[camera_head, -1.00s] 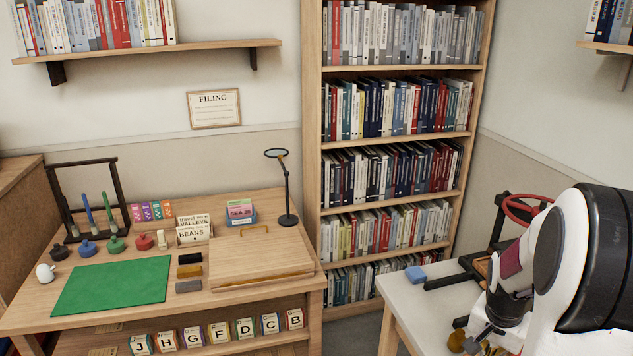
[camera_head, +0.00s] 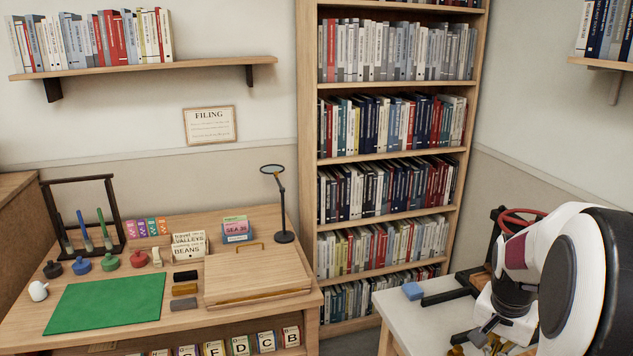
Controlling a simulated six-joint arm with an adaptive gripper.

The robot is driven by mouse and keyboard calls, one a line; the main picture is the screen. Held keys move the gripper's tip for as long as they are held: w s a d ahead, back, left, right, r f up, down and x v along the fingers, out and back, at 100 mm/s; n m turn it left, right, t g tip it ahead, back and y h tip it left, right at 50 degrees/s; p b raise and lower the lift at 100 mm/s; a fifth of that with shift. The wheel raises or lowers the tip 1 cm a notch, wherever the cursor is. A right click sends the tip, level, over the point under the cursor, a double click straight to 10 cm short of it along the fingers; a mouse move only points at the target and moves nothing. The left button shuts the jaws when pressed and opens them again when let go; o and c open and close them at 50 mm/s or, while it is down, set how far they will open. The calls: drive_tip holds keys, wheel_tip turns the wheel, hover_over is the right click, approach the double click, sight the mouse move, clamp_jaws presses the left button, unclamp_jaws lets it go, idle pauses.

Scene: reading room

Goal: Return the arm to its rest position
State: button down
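My white and black arm (camera_head: 572,265) fills the lower right of the head view, over the pale side table. Only a small dark part at its lower end shows, near the bottom edge. The gripper's fingertips cannot be made out, so whether it is open, shut or holding anything is hidden.
The pale side table (camera_head: 400,318) bears a blue block (camera_head: 412,291) and a dark frame with a red wheel (camera_head: 522,222). The wooden desk (camera_head: 225,318) at left holds a green mat (camera_head: 106,303), stamps, cards, a sloped box (camera_head: 258,275) and a magnifier (camera_head: 282,205). A tall bookcase (camera_head: 310,150) stands behind.

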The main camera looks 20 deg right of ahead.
drive_tip(key=shift+r, duration=0.1)
idle(0.5)
drive_tip(key=s+a+r+n+t, duration=0.1)
drive_tip(key=s+a+r+n, duration=0.2)
drive_tip(key=a, duration=0.7)
drive_tip(key=s+a+r+n+t+y, duration=0.1)
drive_tip(key=s+a+r+n+t, duration=0.1)
drive_tip(key=a, duration=0.8)
drive_tip(key=s+a+r+n+t+y, duration=0.1)
drive_tip(key=s+a+r+n, duration=0.4)
drive_tip(key=a, duration=0.5)
drive_tip(key=shift+s+a+n, duration=0.2)
drive_tip(key=shift+s+n, duration=0.6)
drive_tip(key=shift+n, duration=0.2)
